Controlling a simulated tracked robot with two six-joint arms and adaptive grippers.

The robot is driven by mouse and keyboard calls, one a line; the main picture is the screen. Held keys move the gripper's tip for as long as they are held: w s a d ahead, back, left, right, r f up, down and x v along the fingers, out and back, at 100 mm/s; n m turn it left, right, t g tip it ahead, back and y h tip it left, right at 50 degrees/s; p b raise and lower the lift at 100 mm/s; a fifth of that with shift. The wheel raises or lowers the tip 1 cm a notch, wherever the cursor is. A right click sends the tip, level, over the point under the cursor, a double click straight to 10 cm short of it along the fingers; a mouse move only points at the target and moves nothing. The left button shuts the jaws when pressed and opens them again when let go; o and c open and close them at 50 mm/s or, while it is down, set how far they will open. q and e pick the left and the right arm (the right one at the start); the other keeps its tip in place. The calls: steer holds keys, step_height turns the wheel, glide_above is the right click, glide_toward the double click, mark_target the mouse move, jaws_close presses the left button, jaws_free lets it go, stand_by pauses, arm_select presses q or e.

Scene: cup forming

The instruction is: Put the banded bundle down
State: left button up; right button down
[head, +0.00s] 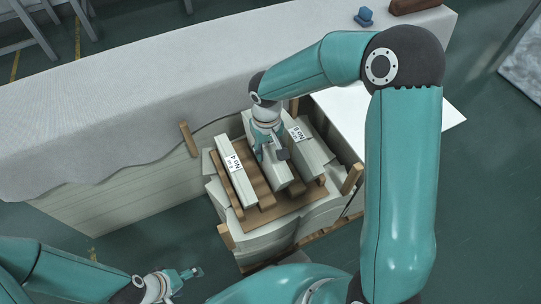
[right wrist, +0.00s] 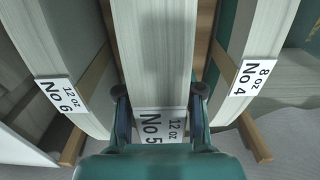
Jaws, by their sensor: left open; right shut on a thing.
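My right gripper (head: 270,151) reaches down from above and is shut on the middle bundle (head: 283,180), a long pale stack. In the right wrist view its fingers (right wrist: 158,93) press on both sides of this bundle (right wrist: 152,50), whose label reads "12 oz No 5". The bundle lies lengthwise between two others, over a brown slatted board (head: 313,196). I cannot tell whether its underside touches the board. My left gripper (head: 190,273) is open and empty at the lower left, well away from the stack.
Bundle No 4 (head: 235,180) lies on the left of the board and bundle No 6 (head: 306,152) on the right. Wooden posts (head: 352,178) stand around the pale stack beneath. A cloth-covered table (head: 130,95) runs behind, with a blue object (head: 363,17) on it.

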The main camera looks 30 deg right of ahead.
steer(key=shift+f+b, duration=0.4)
steer(key=shift+f, duration=1.25)
steer(key=shift+f, duration=0.15)
steer(key=c, duration=0.7)
jaws_free()
step_height(320, 180, up, 11)
steer(key=p, duration=0.3)
steer(key=shift+r+p, duration=0.35)
steer(key=shift+r, duration=0.3)
